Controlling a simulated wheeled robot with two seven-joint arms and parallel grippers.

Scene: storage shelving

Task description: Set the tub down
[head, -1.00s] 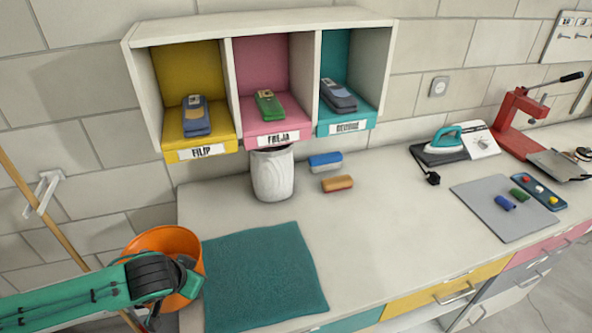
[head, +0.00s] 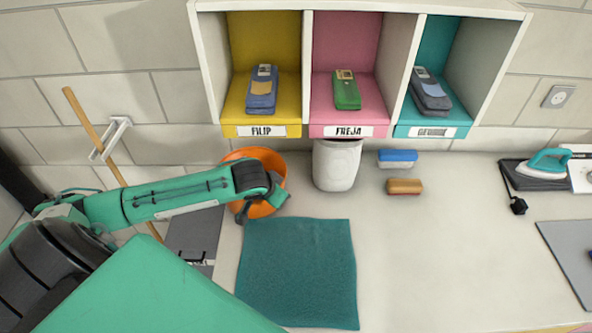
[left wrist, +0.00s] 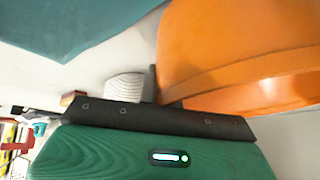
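The orange tub (head: 238,156) is at the back left of the counter, behind the teal mat and left of the white bin. My left gripper (head: 258,205) is at the tub's near side, partly covering it. In the left wrist view the tub's wall (left wrist: 225,45) fills the upper right, right against a dark finger (left wrist: 151,84). The gripper appears shut on the tub's wall; the other finger is hidden. I cannot tell whether the tub's base touches the counter. My right gripper is out of view.
A teal mat (head: 298,270) lies in front of the tub. A white ribbed bin (head: 336,168) stands right of it, beneath the cubbies (head: 207,75). A blue-and-white brush (head: 398,158) and a brown one (head: 404,187) lie farther right. A wooden pole (head: 92,127) leans at left. The middle counter is clear.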

